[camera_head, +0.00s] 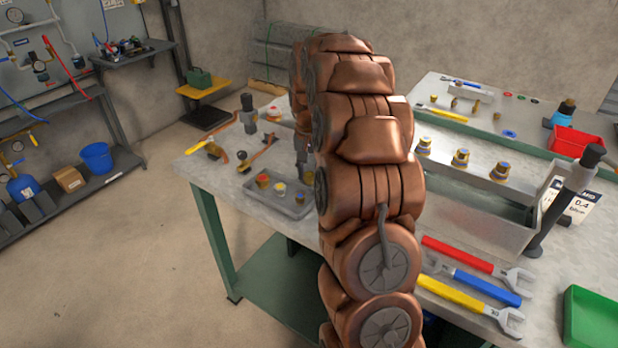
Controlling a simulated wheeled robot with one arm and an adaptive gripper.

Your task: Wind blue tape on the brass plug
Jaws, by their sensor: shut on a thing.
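A grey tray (262,198) on the near bench holds three small brass fittings. The left brass fitting (263,181) has a reddish top, the middle brass fitting (280,189) a pale top, and the right brass fitting (299,199) looks bluish. I cannot tell which is the brass plug. My gripper (302,172) is at the tray's far right side, mostly hidden by my copper-coloured arm. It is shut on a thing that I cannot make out. A flat blue ring (509,133) lies on the bench at right; I cannot tell if it is tape.
Brass fittings stand on a grey tank (480,212) right of my arm. Red (456,252), blue (473,284) and yellow (462,304) wrenches lie in front. A dark post (562,205), a red bin (574,143) and a green bin (592,318) are at right.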

